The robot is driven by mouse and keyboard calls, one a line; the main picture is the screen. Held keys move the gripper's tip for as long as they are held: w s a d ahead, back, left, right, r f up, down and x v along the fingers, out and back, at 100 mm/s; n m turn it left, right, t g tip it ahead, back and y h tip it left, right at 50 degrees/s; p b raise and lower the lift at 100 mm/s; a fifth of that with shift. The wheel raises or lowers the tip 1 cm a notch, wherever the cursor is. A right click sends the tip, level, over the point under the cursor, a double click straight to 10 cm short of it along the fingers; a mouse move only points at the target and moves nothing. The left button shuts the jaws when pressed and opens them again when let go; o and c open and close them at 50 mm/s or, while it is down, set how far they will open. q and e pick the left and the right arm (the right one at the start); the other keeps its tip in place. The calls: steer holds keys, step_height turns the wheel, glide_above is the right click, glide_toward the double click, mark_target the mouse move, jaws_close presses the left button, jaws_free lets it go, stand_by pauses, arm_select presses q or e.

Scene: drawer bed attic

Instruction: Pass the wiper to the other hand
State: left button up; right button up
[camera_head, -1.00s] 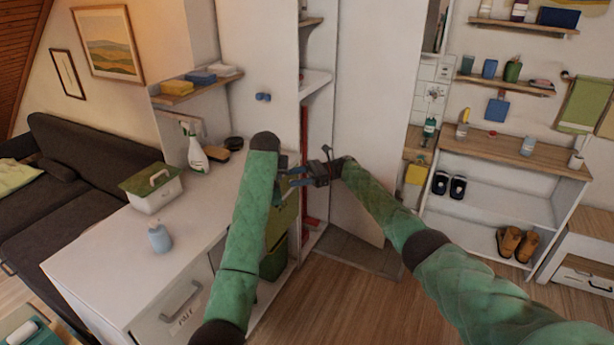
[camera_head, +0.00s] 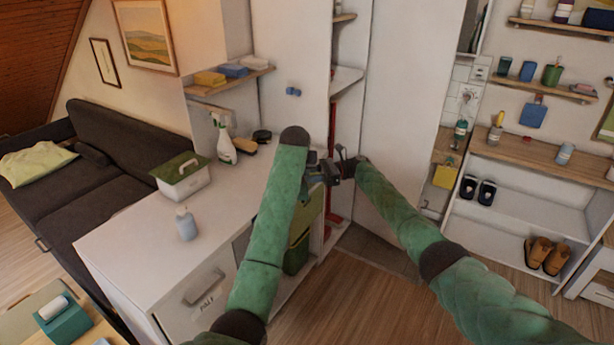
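My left gripper (camera_head: 315,168) and my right gripper (camera_head: 335,170) are close together in front of the tall white cabinet. The end of my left forearm partly covers the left gripper. A small dark cluster lies where the two grippers meet, and I cannot separate fingers from any held thing there. I cannot make out the wiper for certain, and I cannot tell whether either gripper is open or shut.
The white counter (camera_head: 140,235) at left holds a lidded box (camera_head: 182,180), a spray bottle (camera_head: 224,142) and a small pale bottle (camera_head: 186,224). The tall cabinet (camera_head: 405,110) stands open behind my grippers. A shoe shelf (camera_head: 520,205) is at right, with clear wooden floor before it.

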steer(key=shift+s+a, duration=0.1)
steer(key=shift+s, duration=0.05)
steer(key=shift+c, duration=0.4)
steer(key=shift+o, duration=0.7)
steer(key=o, duration=0.8)
